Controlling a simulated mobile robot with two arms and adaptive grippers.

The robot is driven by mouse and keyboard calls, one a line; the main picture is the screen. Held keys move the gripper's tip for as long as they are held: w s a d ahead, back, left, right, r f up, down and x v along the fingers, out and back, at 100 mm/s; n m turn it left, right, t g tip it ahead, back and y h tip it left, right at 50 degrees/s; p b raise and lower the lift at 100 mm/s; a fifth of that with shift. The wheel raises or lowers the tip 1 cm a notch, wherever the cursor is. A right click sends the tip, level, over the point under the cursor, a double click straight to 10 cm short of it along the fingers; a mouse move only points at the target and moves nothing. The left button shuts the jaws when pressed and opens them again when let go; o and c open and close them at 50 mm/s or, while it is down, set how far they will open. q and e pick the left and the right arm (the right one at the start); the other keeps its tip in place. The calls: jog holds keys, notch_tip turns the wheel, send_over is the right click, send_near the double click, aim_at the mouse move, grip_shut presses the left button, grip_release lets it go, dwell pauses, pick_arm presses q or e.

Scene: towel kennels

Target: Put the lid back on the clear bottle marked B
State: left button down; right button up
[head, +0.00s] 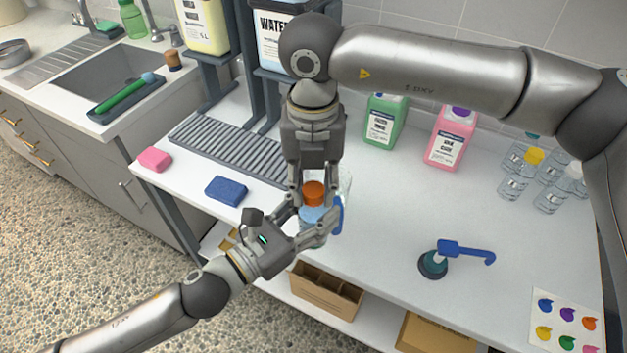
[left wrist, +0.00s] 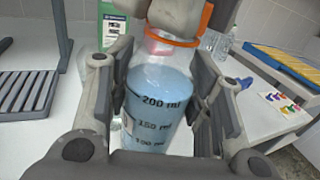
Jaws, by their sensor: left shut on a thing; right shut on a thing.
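A clear bottle (left wrist: 157,90) with blue liquid and black volume marks stands between the fingers of my left gripper (left wrist: 165,112), which is shut on it. In the head view the bottle (head: 311,215) is partly covered by the fingers of my left gripper (head: 316,222). An orange lid (head: 313,192) is at the bottle's top, between the fingertips of my right gripper (head: 314,194), which is shut on it from above. The lid's orange edge (left wrist: 204,22) shows over the neck in the left wrist view. I cannot tell whether it is seated. No letter B is readable.
A blue sponge (head: 227,190) and a pink one (head: 155,159) lie left on the counter. Green (head: 381,122) and pink (head: 450,138) jugs stand behind. Several clear bottles (head: 550,197) stand right. A blue-handled tool (head: 465,251) lies front right.

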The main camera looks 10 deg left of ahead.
jog(key=m, duration=0.6)
jog(key=shift+w+r, duration=0.1)
jog(key=m, duration=0.7)
jog(key=o, duration=0.6)
jog(key=shift+r, duration=2.2)
